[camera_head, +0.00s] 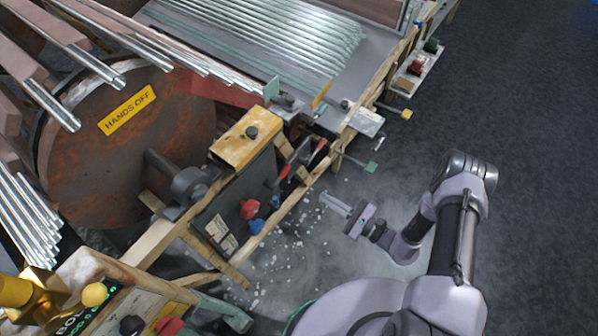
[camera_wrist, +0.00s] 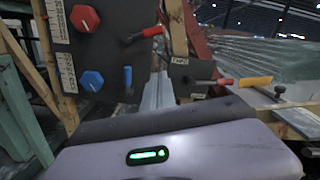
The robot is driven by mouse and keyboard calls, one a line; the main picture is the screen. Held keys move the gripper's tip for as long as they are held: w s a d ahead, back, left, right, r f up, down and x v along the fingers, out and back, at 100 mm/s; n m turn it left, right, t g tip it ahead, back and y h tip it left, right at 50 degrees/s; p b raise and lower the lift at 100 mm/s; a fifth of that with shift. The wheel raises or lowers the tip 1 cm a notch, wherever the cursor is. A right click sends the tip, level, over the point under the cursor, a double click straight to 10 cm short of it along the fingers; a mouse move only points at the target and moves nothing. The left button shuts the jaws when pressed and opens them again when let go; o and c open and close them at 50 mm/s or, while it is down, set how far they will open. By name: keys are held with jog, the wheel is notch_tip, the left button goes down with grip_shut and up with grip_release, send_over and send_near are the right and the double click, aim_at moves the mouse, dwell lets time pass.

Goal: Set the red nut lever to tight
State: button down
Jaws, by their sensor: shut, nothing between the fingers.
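Two red-tipped levers show, and I cannot tell for sure which is the nut lever. One red lever (camera_wrist: 222,81) points right beside a small paper label (camera_wrist: 180,61), too small to read surely; it seems to be the red lever (camera_head: 320,147) in the head view. The other red-handled lever (camera_wrist: 152,32) sits on the dark panel, tilted up to the right; it seems to show in the head view (camera_head: 285,169). My gripper (camera_head: 328,202) is shut and empty, apart from the levers, in front of the panel. Its fingers (camera_wrist: 158,92) point at the gap between panel and label.
The dark panel (camera_wrist: 105,60) carries a red knob (camera_wrist: 84,19), a blue knob (camera_wrist: 91,81) and a blue handle (camera_wrist: 127,77). A yellow lever (camera_wrist: 255,81) is at the right. Glass tubes (camera_head: 270,35) lie on the bench behind. Open floor (camera_head: 500,110) lies right.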

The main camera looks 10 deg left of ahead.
jog(key=shift+s+a, duration=0.1)
jog(key=w+a+r+b, duration=0.2)
jog(key=a+r+b, duration=0.1)
jog(key=a, duration=0.7)
jog(key=shift+w+a+r, duration=0.25)
jog(key=shift+w+r, duration=0.15)
jog(key=shift+r, duration=0.25)
